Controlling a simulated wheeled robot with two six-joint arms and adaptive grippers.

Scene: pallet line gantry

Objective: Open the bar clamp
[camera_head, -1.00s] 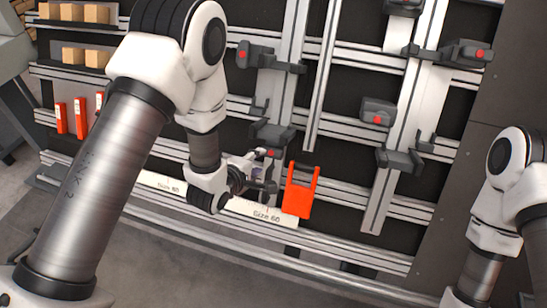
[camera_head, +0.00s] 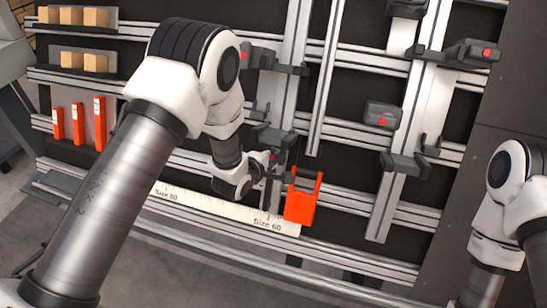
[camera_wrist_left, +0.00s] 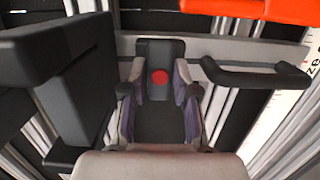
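The bar clamp shows in the head view as a dark jaw (camera_head: 273,136) on the rail, with a red button (camera_head: 273,157) just below it, partly hidden by my left gripper. My left gripper (camera_head: 264,168) is right at this button. In the left wrist view, the dark block with the round red button (camera_wrist_left: 160,77) lies between the tips of my two open fingers (camera_wrist_left: 159,82). Whether they touch its sides I cannot tell. A dark jaw plate (camera_wrist_left: 78,85) stands at left and a dark bar (camera_wrist_left: 255,75) at right. My right gripper is outside the views.
An orange-red holder (camera_head: 301,203) hangs just right of my left gripper. A white size scale (camera_head: 225,211) runs below. Other dark clamps with red buttons (camera_head: 382,115) sit on the rails at right. Red boxes (camera_head: 99,122) and wooden blocks (camera_head: 96,62) stand at left.

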